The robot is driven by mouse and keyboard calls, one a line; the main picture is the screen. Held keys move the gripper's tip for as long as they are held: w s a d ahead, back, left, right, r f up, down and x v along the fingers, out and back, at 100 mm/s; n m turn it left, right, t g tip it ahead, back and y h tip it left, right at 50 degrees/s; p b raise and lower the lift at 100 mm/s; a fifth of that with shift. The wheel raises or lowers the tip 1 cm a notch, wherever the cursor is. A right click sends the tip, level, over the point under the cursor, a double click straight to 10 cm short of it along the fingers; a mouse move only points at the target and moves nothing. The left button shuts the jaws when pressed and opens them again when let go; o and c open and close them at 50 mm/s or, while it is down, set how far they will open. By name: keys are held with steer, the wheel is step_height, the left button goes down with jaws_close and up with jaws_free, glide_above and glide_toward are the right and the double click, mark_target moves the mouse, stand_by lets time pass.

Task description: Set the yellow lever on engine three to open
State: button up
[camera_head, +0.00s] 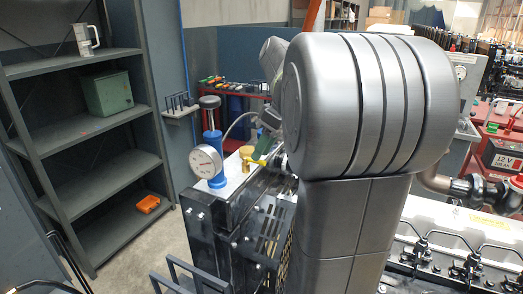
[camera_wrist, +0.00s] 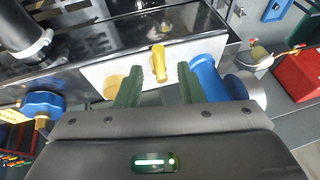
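The yellow lever (camera_head: 258,161) sits on the light top plate of an engine block, beside a round brass cap (camera_head: 246,152). In the wrist view the lever (camera_wrist: 159,63) appears between the tips of my gripper (camera_wrist: 159,70). My gripper's two dark green fingers stand apart, with the lever touching neither as far as I can see. How far the fingertips are above the lever is hard to tell. In the head view my large grey arm hides most of the gripper. No engine number or open mark is readable.
A blue cylinder (camera_head: 214,150) with a white dial gauge (camera_head: 205,161) stands close beside the lever; the cylinder (camera_wrist: 210,78) is just right of my fingers. A blue knob (camera_wrist: 42,103) is at left. A grey shelf (camera_head: 90,130) stands at the left, with floor between.

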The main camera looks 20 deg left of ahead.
steer(key=shift+s+a+f, duration=0.1)
steer(key=shift+a+f, duration=0.2)
steer(key=shift+f, duration=0.3)
jaws_close()
